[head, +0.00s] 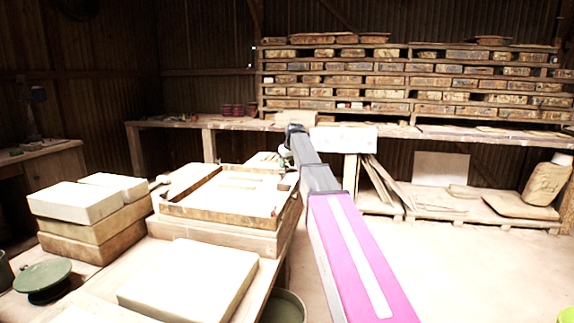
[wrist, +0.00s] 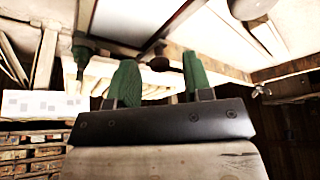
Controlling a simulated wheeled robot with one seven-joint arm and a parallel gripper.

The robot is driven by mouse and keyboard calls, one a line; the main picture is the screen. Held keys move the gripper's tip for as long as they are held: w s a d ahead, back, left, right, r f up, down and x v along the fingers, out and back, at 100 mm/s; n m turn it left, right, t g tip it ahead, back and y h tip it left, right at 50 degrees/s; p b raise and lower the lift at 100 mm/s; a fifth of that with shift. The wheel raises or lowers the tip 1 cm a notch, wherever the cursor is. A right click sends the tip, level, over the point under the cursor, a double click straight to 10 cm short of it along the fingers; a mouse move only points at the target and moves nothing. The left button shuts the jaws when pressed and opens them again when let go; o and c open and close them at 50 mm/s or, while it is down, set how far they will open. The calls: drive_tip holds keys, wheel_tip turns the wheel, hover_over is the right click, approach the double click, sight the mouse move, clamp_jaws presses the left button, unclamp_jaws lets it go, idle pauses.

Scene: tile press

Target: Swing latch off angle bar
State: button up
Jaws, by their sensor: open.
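In the wrist view my gripper (wrist: 158,78) shows two green fingers standing apart, with no object clearly held between them. A small dark metal piece (wrist: 160,58), which may be the latch, shows in the gap beyond the fingertips; I cannot tell whether it touches them. A dark strip (wrist: 186,16), possibly the angle bar, runs from near that piece up to the right along a pale panel. In the head view my arm reaches to the far right corner of the wooden tile press frame (head: 232,213). The fingertips, latch and angle bar cannot be made out there.
Pale blocks (head: 78,200) are stacked left of the frame, and a pale slab (head: 190,278) lies in front. A green round stand (head: 42,275) is at lower left. A shelf of tiles (head: 420,82) lines the back wall.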

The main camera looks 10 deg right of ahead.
clamp_jaws()
drive_tip(key=m, duration=0.1)
drive_tip(key=a+m+h, duration=0.1)
drive_tip(key=m, duration=0.2)
drive_tip(key=shift+w+a+t+h, duration=0.25)
drive_tip(key=shift+w+t+h, duration=0.05)
drive_tip(key=shift+w, duration=0.05)
drive_tip(key=m+h, duration=0.1)
drive_tip(key=m, duration=0.1)
drive_tip(key=w+a+m, duration=0.1)
drive_tip(key=m, duration=0.2)
drive_tip(key=shift+w+h, duration=0.2)
drive_tip(key=shift+h, duration=0.2)
drive_tip(key=m, duration=0.1)
drive_tip(key=w+m+g+h, duration=0.1)
drive_tip(key=m, duration=0.2)
drive_tip(key=shift+w+a+r, duration=0.1)
drive_tip(key=shift+w+a, duration=0.2)
drive_tip(key=shift+w+d+m+g+h, duration=0.1)
drive_tip(key=shift+w+m+g+h, duration=0.2)
drive_tip(key=shift+m, duration=0.55)
drive_tip(key=shift+w+a+m+g+h, duration=0.15)
drive_tip(key=shift+m+g, duration=0.15)
drive_tip(key=shift+m, duration=0.5)
drive_tip(key=shift+w+d+m+g+h, duration=0.15)
drive_tip(key=shift+w+m+g+h, duration=0.15)
drive_tip(key=shift+m, duration=0.55)
